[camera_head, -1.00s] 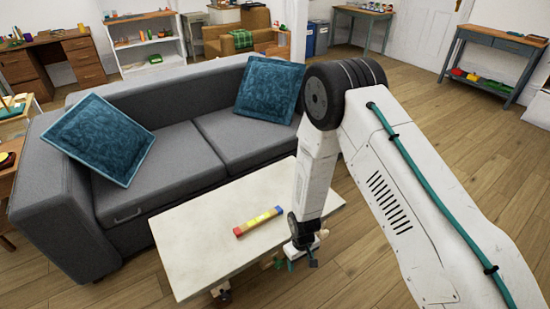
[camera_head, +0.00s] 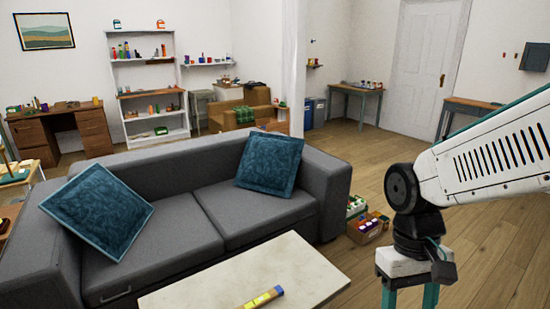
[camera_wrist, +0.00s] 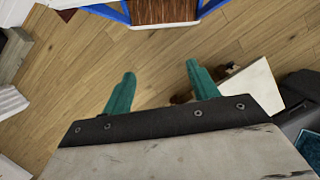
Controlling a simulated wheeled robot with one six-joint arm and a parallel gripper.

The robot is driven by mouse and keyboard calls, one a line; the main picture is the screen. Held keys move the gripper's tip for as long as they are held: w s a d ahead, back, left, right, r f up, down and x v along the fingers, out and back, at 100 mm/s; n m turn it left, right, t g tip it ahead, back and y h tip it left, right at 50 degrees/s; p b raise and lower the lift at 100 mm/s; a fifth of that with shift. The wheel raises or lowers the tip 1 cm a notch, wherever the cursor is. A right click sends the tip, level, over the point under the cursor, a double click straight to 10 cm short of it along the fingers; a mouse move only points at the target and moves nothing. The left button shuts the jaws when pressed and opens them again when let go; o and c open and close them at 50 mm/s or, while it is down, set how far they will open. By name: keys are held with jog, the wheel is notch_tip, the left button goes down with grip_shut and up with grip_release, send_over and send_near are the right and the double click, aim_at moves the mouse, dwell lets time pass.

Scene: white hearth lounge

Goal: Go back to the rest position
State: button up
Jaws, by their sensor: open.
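My gripper (camera_head: 410,295) hangs at the lower right of the head view, to the right of the white table, with its teal fingers pointing down and their tips cut off by the frame edge. In the wrist view my gripper (camera_wrist: 157,85) shows two teal fingers spread well apart. It is open, with only wooden floor between the fingers, and it holds nothing.
A white table (camera_head: 210,292) with a multicoloured bar (camera_head: 262,298) on it stands in front of the grey sofa (camera_head: 200,215). Boxes of small items (camera_head: 367,226) stand on the floor right of the sofa. The wooden floor (camera_head: 490,240) at the right is clear.

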jog(key=s+d+r+m+t, duration=0.1)
jog(key=s+d+r+t, duration=0.3)
jog(key=s+r, duration=0.4)
jog(key=shift+d+r+m, duration=0.15)
jog(key=shift+r+m, duration=0.25)
jog(key=shift+r, duration=0.35)
jog(key=shift+w+f, duration=0.15)
jog(key=shift+w, duration=0.55)
